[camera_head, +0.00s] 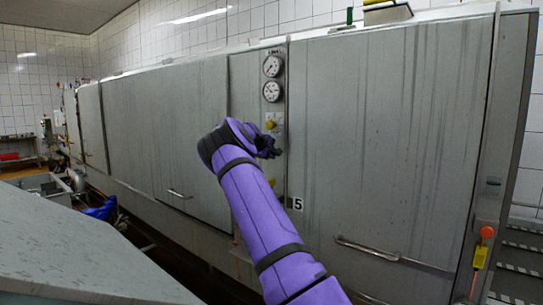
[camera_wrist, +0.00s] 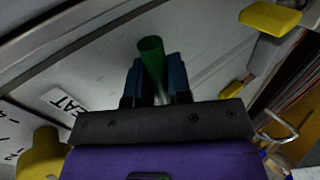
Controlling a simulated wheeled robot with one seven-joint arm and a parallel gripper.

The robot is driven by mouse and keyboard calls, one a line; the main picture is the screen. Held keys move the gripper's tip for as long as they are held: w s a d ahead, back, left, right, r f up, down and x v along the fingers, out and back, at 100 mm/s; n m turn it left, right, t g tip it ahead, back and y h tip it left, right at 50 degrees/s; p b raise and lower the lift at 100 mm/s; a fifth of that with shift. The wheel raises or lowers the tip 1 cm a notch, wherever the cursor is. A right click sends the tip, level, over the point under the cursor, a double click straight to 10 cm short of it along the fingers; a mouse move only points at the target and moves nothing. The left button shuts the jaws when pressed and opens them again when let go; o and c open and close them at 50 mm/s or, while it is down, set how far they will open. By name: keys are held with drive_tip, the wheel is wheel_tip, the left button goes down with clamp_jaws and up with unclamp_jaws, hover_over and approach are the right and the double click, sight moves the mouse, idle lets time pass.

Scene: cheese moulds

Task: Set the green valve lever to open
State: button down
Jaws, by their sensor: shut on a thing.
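The green valve lever (camera_wrist: 151,50) shows in the wrist view as a green round-ended grip. It stands between the two dark blue fingers of my gripper (camera_wrist: 153,80), which is shut on it. In the head view my gripper (camera_head: 268,148) is at the narrow control panel of the grey machine, below the gauges. There the lever is hidden behind my gripper and wrist. Which position the lever points to cannot be told.
Two round gauges (camera_head: 272,78) and a yellow knob (camera_head: 271,124) are on the panel above my gripper. Yellow handles (camera_wrist: 270,18) and a partly readable label (camera_wrist: 64,102) lie around the lever in the wrist view. A bar handle (camera_head: 393,256) sticks out at lower right.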

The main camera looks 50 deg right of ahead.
drive_tip(key=c, duration=1.1)
unclamp_jaws()
drive_tip(key=v, duration=1)
drive_tip(key=shift+a+r, duration=0.25)
drive_tip(key=shift+a, duration=0.1)
